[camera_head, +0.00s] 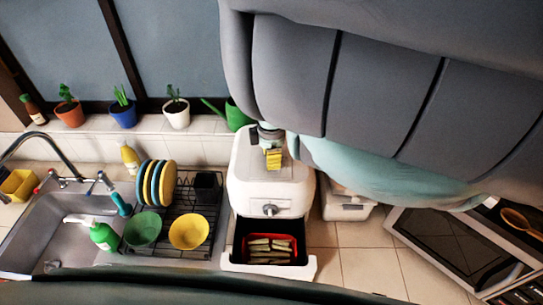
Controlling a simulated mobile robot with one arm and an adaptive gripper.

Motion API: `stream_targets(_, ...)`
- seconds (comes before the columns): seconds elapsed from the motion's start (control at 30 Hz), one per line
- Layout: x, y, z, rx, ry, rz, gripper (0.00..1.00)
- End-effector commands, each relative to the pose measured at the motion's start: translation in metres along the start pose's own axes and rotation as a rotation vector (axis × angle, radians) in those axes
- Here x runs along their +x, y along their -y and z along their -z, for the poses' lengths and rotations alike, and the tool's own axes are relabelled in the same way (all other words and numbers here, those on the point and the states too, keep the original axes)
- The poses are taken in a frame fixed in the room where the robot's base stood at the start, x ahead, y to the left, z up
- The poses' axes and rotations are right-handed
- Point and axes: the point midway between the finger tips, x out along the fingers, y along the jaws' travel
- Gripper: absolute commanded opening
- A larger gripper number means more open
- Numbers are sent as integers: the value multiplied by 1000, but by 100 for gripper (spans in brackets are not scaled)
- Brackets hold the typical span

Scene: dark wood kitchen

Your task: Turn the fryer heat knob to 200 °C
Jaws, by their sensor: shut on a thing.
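The white fryer (250,181) stands on the counter in the middle of the head view. Its round grey heat knob (270,209) is on the front face; its markings are too small to read. The fryer drawer (229,257) is pulled open below the knob. A red-rimmed basket (295,241) in it holds several pale strips. My gripper (268,147), partly hidden by my arm, is over the fryer's top, behind and above the knob and apart from it. It is shut on a small yellow striped piece (273,159), too small to identify surely.
A dish rack with upright plates (168,185), a green bowl (143,229) and a yellow bowl (188,231) stands left of the fryer, beside the sink (53,243). A microwave (445,244) is at right.

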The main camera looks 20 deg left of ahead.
Motion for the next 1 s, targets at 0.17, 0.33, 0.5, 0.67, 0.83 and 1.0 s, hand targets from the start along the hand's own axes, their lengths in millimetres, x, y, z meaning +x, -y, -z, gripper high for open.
stream_targets(0.17, 0, -2, -1, 258, 1, -5, 0)
stream_targets(0.33, 0, -1, 0, 512, 1, -4, 0)
stream_targets(0.5, 1, -1, 0, 762, 0, -4, 0)
stream_targets(0.67, 0, -2, 0, 898, -3, -7, 0)
stream_targets(0.83, 0, -2, 0, 913, -4, -7, 0)
stream_targets(1.0, 0, -2, 0, 911, -3, -6, 37)
